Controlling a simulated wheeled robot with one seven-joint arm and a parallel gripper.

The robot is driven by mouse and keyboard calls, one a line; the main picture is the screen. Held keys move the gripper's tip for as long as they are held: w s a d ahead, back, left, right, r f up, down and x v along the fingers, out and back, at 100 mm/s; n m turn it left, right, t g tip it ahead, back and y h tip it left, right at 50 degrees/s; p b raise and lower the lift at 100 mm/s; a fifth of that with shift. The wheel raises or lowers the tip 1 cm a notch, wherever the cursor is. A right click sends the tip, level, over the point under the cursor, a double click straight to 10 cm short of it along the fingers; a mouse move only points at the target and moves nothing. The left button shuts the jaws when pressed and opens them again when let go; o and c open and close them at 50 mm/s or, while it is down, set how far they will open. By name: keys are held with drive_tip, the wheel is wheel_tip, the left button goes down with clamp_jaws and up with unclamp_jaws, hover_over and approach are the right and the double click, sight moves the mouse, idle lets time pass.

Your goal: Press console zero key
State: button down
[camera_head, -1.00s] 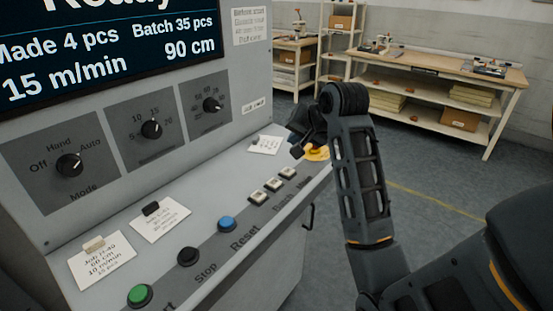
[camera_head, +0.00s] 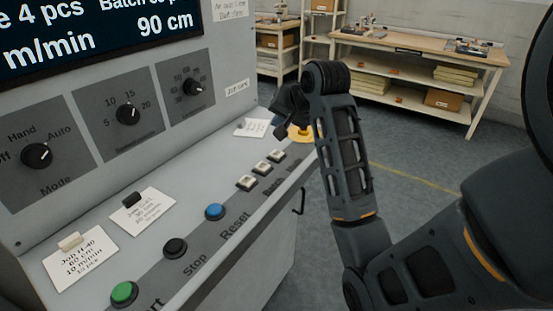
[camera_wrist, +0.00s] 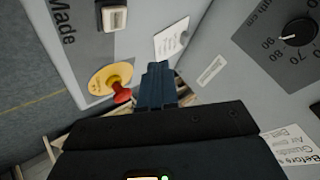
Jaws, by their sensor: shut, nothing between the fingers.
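The grey console carries three white keys in a row past the blue Reset button; the nearest is (camera_head: 246,183), then (camera_head: 261,168) and (camera_head: 276,155). Their labels are too small to read in the head view, so I cannot tell which is the zero key. In the wrist view one white key (camera_wrist: 114,17) shows at the top, beside the word "Made". My gripper (camera_head: 279,122) hangs above the far end of the console, near the yellow disc with the red stop button. In the wrist view its dark fingers (camera_wrist: 157,84) are shut and empty, apart from the key.
A red mushroom button on a yellow disc (camera_wrist: 112,83) lies close beside my fingers. Green (camera_head: 124,292), black (camera_head: 175,248) and blue (camera_head: 214,211) buttons line the console's front. White cards lie on its top. A workbench (camera_head: 420,62) stands behind; floor on the right is clear.

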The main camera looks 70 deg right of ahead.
sight(279, 155)
wheel_tip(279, 155, down, 4)
drive_tip(key=b, duration=0.3)
drive_tip(key=shift+f+b, duration=0.6)
drive_tip(key=shift+f, duration=0.55)
drive_tip(key=shift+f, duration=0.1)
idle(0.9)
drive_tip(key=shift+f, duration=0.35)
drive_tip(key=shift+f, duration=0.45)
idle(0.6)
idle(0.4)
drive_tip(key=shift+r+p, duration=0.9)
drive_tip(key=shift+p, duration=0.4)
